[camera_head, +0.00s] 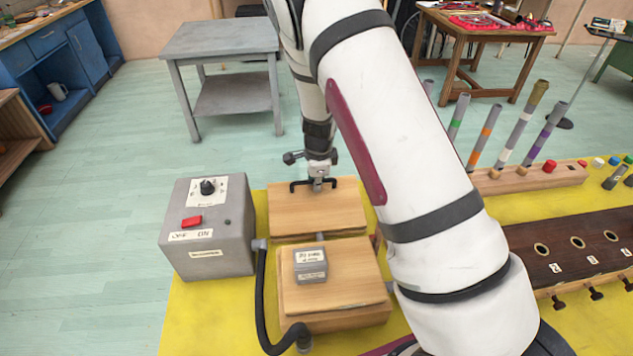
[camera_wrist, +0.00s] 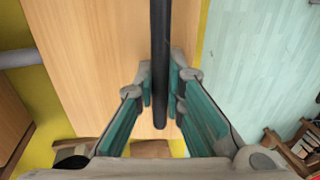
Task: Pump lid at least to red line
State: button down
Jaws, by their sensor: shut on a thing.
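A flat wooden lid (camera_head: 292,214) with a black handle (camera_head: 297,186) lies on the yellow surface, beyond a second wooden box. My gripper (camera_head: 318,184) comes down from above and is shut on the handle. In the wrist view, the handle (camera_wrist: 160,45) runs as a dark bar between the fingers of my gripper (camera_wrist: 160,95), above the light wood of the lid (camera_wrist: 95,50). I cannot make out a red line; my arm covers the area right of the lid.
The nearer wooden box (camera_head: 350,262) carries a small grey labelled block (camera_head: 310,262). A grey control box (camera_head: 206,235) with a red switch stands left, with a black hose (camera_head: 261,300) beside it. Right are a dark wooden board (camera_head: 570,240) with holes and several striped tubes (camera_head: 520,125).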

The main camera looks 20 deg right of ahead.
jog(key=shift+f, duration=0.3)
